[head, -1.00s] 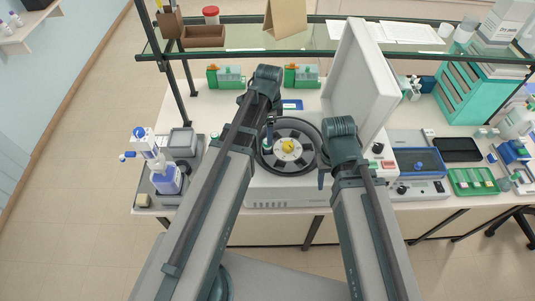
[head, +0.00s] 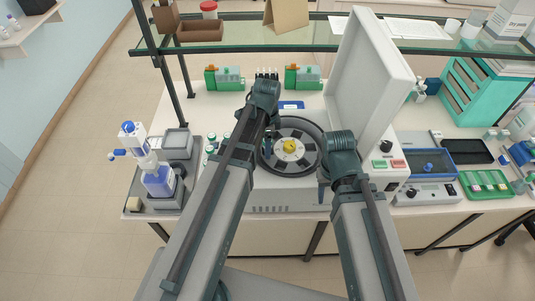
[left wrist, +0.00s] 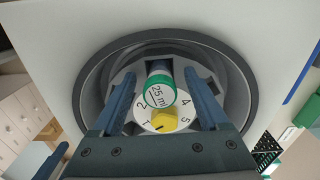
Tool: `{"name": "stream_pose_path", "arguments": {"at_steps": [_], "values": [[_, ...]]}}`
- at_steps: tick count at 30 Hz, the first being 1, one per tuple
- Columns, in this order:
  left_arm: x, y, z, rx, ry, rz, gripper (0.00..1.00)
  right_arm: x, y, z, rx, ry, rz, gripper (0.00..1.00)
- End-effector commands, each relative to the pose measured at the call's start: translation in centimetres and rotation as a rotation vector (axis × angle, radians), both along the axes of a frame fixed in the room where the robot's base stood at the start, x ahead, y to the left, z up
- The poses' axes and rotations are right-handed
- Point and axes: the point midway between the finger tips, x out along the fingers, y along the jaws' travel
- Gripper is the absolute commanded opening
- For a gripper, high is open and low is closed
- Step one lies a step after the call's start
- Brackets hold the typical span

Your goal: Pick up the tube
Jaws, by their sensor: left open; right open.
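The tube (left wrist: 158,88) has a green cap marked 25 ml and sits in a slot of the centrifuge rotor (head: 302,135). In the left wrist view it stands between the two fingers of my left gripper (left wrist: 162,100), which is open, one finger on each side. I see no clear contact between fingers and tube. In the head view my left arm largely hides the tube and this gripper. My right gripper (head: 323,178) is open, beside the right front of the centrifuge bowl, with nothing visible in it.
The centrifuge lid (head: 365,85) stands open at the right of the bowl. A glass shelf (head: 270,42) spans above the back. A dispenser bottle (head: 158,180) stands at left, and a green tray (head: 484,185) lies at right.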

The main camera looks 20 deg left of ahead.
Motion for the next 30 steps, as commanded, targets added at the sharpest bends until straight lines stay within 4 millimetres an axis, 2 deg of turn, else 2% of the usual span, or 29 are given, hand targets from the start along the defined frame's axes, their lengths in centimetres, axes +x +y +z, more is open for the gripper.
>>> {"name": "stream_pose_path", "arguments": {"at_steps": [1, 9, 22, 30], "values": [[-0.01, -0.01, -0.78, 0.0, 0.0, 0.0, 0.77, 0.01, 0.0, -0.78, 0.0, 0.0, 0.001, 0.5], [-0.01, -0.01, -0.64, 0.0, 0.0, 0.0, 0.77, 0.0, 0.0, -0.64, 0.0, 0.0, 0.002, 0.5], [-0.01, -0.01, -0.64, 0.0, 0.0, 0.0, 0.0, 0.0, 0.0, -0.64, 0.0, 0.0, 0.002, 0.5], [-0.01, -0.01, -0.63, 0.0, 0.0, 0.0, 0.0, -0.01, 0.0, -0.62, 0.0, 0.0, 0.002, 0.5]]}}
